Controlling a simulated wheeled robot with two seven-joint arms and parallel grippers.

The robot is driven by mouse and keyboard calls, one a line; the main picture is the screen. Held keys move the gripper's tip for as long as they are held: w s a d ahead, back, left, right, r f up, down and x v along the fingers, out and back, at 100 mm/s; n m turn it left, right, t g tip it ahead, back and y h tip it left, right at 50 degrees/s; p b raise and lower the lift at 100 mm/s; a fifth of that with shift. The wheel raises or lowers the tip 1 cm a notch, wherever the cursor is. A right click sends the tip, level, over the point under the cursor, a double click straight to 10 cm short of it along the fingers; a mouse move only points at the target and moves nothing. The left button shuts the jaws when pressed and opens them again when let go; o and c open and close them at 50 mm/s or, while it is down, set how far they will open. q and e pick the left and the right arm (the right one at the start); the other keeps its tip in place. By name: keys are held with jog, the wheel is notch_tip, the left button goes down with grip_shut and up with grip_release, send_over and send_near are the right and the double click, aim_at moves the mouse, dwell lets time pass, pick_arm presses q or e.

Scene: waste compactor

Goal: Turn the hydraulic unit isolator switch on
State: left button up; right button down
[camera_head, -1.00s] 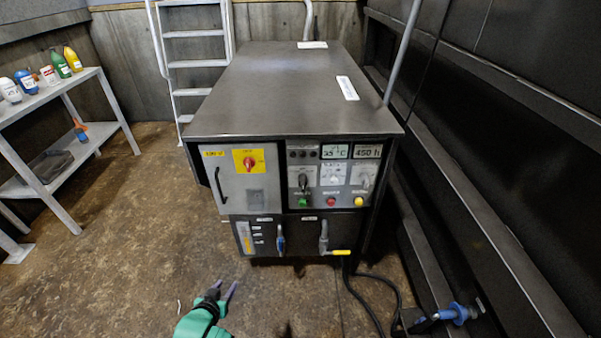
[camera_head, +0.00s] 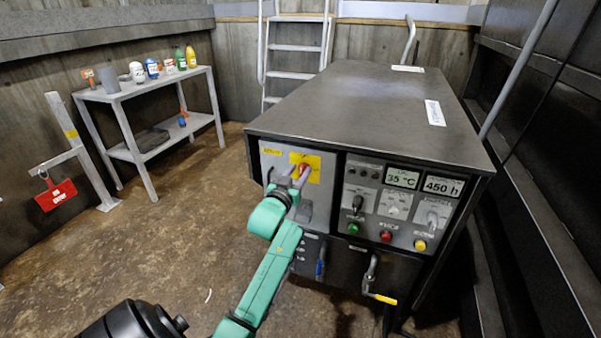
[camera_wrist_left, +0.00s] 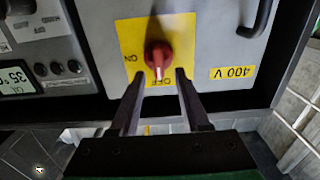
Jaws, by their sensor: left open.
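The isolator switch is a red rotary knob (camera_head: 304,169) on a yellow plate (camera_head: 314,160) on the grey panel at the cabinet's front left. In the left wrist view the knob (camera_wrist_left: 158,56) has its handle and white mark pointing at the OFF label; ON is printed to the left side. My left gripper (camera_head: 295,174) is at the panel in front of the knob. In that wrist view its two fingers (camera_wrist_left: 160,77) are open, their tips on either side of the knob's handle end, with gaps visible. My right gripper is not in view.
Right of the switch is a control panel with displays, a black selector (camera_head: 357,203) and green, red and yellow buttons. A valve with a yellow handle (camera_head: 380,298) sticks out below. A shelf (camera_head: 140,92) with bottles stands left. Floor between is clear.

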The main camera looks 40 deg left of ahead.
pick_arm(q)
jog(key=shift+w+a, duration=0.15)
jog(key=shift+w, duration=0.45)
grip_shut()
